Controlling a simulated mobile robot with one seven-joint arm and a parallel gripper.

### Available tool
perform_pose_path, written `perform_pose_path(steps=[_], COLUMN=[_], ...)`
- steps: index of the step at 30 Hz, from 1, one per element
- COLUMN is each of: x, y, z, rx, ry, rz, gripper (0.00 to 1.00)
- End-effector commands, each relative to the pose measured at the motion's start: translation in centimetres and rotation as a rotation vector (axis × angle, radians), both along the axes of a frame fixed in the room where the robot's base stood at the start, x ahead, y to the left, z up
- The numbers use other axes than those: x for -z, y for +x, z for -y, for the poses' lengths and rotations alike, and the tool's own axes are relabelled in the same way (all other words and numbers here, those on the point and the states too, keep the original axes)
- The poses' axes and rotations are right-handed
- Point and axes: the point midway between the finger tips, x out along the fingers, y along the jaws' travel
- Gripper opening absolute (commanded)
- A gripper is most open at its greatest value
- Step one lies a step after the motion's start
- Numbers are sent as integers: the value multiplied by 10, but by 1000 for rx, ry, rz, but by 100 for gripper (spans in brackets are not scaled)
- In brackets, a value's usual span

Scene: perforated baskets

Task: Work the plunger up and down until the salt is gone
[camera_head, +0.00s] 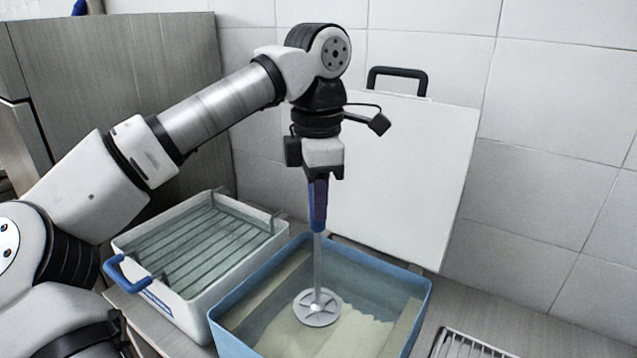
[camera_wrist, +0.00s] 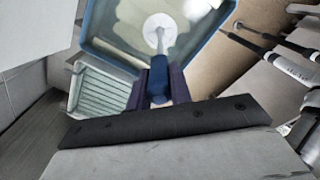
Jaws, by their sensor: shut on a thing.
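The plunger (camera_head: 318,306) has a blue handle, a pale rod and a round slotted disc at its lower end. My gripper (camera_head: 318,190) is shut on the blue handle and holds the plunger upright over the blue tub (camera_head: 420,318). The disc is inside the tub, low in the liquid. Pale salt (camera_head: 362,330) lies on the tub's bottom, with an uneven edge right of the disc. In the wrist view the handle (camera_wrist: 158,76) sits between my fingers, and the white disc (camera_wrist: 159,28) shows inside the tub. Whether the disc touches the bottom I cannot tell.
A white tub (camera_head: 190,310) with a wire rack and a blue handle stands left of the blue tub. A white board (camera_head: 400,170) with a black handle leans on the tiled wall behind. A metal grate (camera_head: 470,345) lies at front right. Tools (camera_wrist: 270,45) show in the wrist view.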

Motion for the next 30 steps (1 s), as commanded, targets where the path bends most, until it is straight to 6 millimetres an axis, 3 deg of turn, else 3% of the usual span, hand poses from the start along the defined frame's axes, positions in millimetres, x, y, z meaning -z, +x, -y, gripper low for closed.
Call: perform_pose_path(steps=[18,30], x=[63,75], y=[0,0], z=[0,0], rx=[1,0], ry=[0,0], rz=[0,0], gripper=[0,0])
